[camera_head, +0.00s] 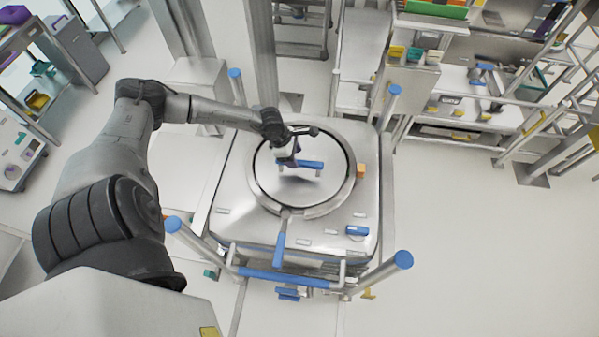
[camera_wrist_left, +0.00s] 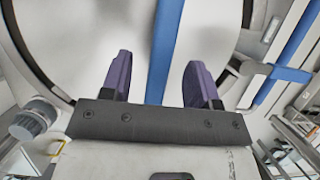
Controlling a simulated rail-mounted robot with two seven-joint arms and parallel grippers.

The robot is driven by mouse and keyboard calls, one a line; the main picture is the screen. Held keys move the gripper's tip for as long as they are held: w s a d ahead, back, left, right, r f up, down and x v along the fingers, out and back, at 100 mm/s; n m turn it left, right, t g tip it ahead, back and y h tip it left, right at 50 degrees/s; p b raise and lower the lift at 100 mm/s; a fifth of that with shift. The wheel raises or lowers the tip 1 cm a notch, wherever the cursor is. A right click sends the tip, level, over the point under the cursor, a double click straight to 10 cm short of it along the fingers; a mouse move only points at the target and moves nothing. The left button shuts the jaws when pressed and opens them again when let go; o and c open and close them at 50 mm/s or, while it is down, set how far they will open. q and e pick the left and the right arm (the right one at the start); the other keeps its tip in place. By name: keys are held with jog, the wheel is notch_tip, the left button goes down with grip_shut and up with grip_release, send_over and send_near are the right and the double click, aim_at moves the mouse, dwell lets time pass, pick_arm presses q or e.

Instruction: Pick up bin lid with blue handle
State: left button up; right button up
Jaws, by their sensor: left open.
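The round metal bin lid (camera_head: 318,188) lies inside the ring on top of the bin, and its short blue handle (camera_head: 305,165) stands on it. My left gripper (camera_head: 285,163) is over the lid, close to the left end of the handle. In the left wrist view the two purple fingers of the gripper (camera_wrist_left: 158,80) are apart. The blue handle (camera_wrist_left: 165,45) runs up between them in that picture, apart from both fingers. I cannot tell whether it is at fingertip depth. My right gripper is not in view.
A blue lever (camera_head: 280,243) sticks out from the ring's front, and it also shows in the left wrist view (camera_wrist_left: 285,65). Blue-capped posts (camera_head: 402,261) stand at the bin's corners. Metal shelves (camera_head: 455,100) are at the back right. The floor (camera_head: 480,250) to the right is clear.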

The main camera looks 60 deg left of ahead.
pick_arm(q)
jog(key=p+x, duration=0.1)
jog(key=x, duration=0.2)
jog(key=shift+w+d+f, duration=0.15)
jog(key=shift+d+f, duration=0.1)
jog(key=shift+f, duration=0.05)
jog(key=shift+w+d+f+p, duration=0.15)
jog(key=shift+f+p, duration=0.15)
jog(key=shift+f, duration=0.15)
jog(key=shift+f, duration=0.25)
jog(key=shift+c, duration=0.2)
jog(key=c, duration=0.8)
grip_shut()
